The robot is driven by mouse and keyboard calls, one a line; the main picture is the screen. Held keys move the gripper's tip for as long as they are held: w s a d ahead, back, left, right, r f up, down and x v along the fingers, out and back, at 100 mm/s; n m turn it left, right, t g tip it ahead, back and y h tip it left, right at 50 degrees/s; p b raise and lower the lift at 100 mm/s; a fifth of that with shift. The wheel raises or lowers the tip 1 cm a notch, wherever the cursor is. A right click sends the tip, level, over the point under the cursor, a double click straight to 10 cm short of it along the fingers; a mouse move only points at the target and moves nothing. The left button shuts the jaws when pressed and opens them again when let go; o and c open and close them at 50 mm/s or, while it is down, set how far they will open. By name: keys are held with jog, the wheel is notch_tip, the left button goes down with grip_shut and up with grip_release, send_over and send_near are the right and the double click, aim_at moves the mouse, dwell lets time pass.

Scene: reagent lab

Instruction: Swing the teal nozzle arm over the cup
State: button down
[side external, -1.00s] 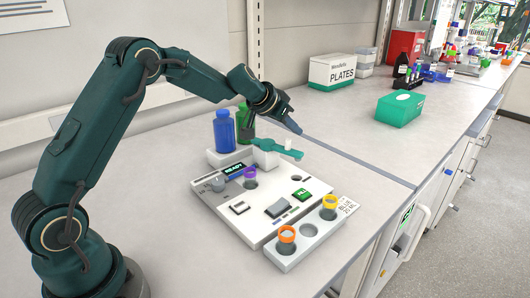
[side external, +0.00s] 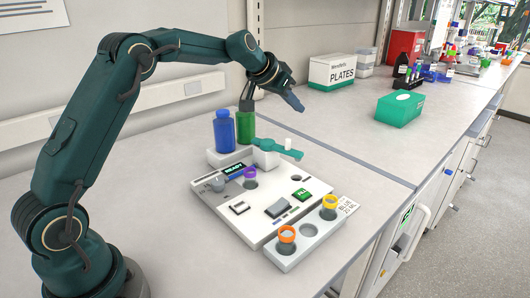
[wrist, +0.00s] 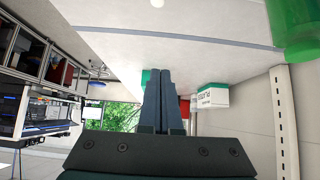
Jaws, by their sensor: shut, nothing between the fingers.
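The teal nozzle arm (side external: 278,148) lies over the back of the white device (side external: 262,205), reaching right from a white block. A small white post (side external: 287,143) stands on it. A cup with a purple rim (side external: 250,173) sits in the device, left of the nozzle arm and not beneath it. My gripper (side external: 300,108) is in the air above and behind the nozzle arm, apart from it. Its two fingers show together and empty in the wrist view (wrist: 164,74). The nozzle arm cannot be made out in the wrist view.
A blue bottle (side external: 225,132) and a green bottle (side external: 245,127) stand behind the device, close below my wrist. A rack (side external: 308,245) with orange-rimmed and yellow-rimmed cups lies in front. A green box (side external: 400,108) and plates box (side external: 333,72) stand farther back. The bench right of the device is clear.

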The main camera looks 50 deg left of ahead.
jog(key=shift+r, duration=0.5)
